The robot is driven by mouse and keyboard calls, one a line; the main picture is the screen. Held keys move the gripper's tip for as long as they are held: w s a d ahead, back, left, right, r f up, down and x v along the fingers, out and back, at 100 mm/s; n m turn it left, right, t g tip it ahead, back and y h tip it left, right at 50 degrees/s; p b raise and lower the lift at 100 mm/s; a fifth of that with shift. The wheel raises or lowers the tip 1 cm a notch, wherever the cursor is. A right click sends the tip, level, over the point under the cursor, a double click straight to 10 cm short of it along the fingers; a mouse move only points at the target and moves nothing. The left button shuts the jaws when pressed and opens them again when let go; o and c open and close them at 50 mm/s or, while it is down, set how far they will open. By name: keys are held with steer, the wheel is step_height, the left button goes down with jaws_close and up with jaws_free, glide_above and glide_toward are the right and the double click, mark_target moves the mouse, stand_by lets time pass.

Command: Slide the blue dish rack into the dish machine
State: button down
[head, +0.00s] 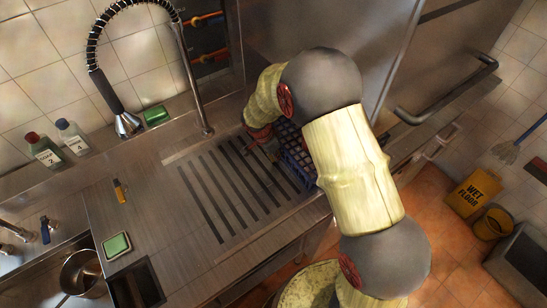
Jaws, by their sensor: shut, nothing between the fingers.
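The blue dish rack (292,148) shows in the head view as a blue grid beside the right end of the slotted drain counter (215,190). My arm hides much of it. My gripper (268,150) is at the rack's left side, low over the slots; it is shut with nothing held. I cannot tell whether it touches the rack. The dish machine (350,45) appears as the large steel body behind and right of my arm, with a bar handle (448,92) on its right. Its opening is hidden.
A spray faucet (127,124) and a green sponge (156,115) stand at the back left. Two bottles (75,137) stand left. A green pad (117,245) lies in front. A yellow wet-floor sign (473,190) and bucket (493,223) stand on the floor at right. The slotted counter's left part is clear.

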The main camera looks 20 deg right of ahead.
mark_target(299, 146)
steer(key=w+d+b, duration=0.1)
steer(key=d, duration=0.2)
steer(key=w+d+b, duration=0.1)
steer(key=w+d, duration=0.1)
steer(key=d, duration=0.2)
steer(key=w+d+b, duration=0.1)
steer(key=d, duration=0.3)
steer(key=shift+w, duration=0.3)
steer(key=shift+a+b, duration=0.1)
steer(key=shift+b, duration=0.25)
